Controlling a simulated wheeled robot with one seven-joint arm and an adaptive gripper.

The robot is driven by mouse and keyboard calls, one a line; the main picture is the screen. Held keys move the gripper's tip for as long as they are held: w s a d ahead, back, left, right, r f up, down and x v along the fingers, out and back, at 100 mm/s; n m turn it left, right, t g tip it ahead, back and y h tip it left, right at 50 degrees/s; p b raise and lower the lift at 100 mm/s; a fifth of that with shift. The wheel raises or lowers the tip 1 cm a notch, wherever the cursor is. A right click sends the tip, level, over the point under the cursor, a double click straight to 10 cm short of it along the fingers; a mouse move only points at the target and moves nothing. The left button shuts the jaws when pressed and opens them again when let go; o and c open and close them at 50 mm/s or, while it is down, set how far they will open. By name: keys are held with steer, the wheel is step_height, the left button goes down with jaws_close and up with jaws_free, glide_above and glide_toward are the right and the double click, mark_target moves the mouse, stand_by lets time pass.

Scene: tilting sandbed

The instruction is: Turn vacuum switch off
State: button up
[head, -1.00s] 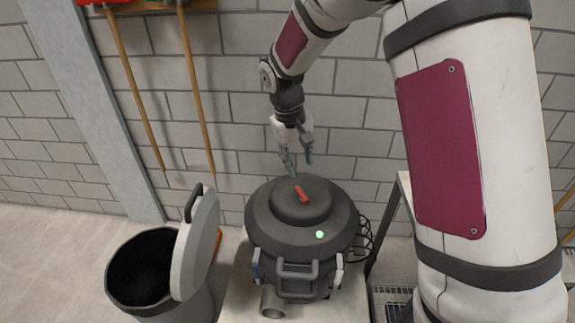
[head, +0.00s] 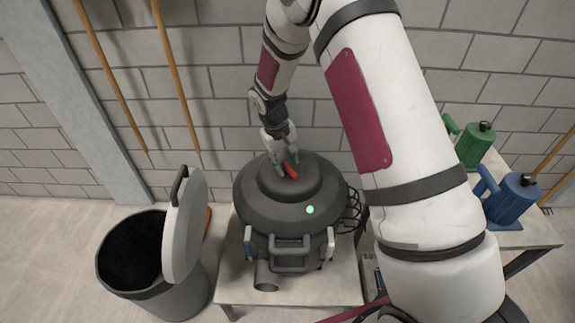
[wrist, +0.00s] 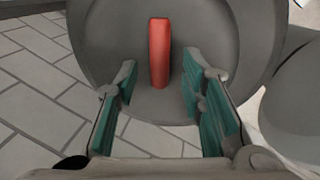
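The vacuum (head: 290,208) is a dark grey round canister on a low table. Its red switch (head: 290,171) sits on the raised top of the lid. A green light (head: 310,210) glows on the lid's front. My gripper (head: 284,168) is at the switch in the head view. In the wrist view my gripper (wrist: 160,90) is open, with one teal-padded finger on each side of the red switch (wrist: 159,53). The switch stands upright in that picture, with visible gaps to both fingers. I cannot tell how far above the lid the fingertips are.
An open grey bin (head: 150,262) with its lid (head: 184,225) raised stands left of the vacuum. Blue (head: 510,199) and green (head: 474,144) cans stand on a table at the right. Cables (head: 352,212) hang beside the vacuum. A brick wall (head: 225,70) is behind.

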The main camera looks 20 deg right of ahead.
steer(key=shift+d+f, duration=0.25)
steer(key=shift+f, duration=0.8)
jaws_close()
steer(key=shift+n, duration=0.3)
steer(key=n, duration=0.2)
steer(key=n+t, duration=0.1)
steer(key=n, duration=0.2)
steer(key=shift+s+a+n+y, duration=0.15)
steer(key=shift+a+n+y, duration=0.05)
steer(key=shift+n+y, duration=0.1)
steer(key=n, duration=0.5)
steer(key=shift+s+a+n+t+y, duration=0.1)
steer(key=shift+s+n+t+y, duration=0.2)
steer(key=shift+y, duration=0.1)
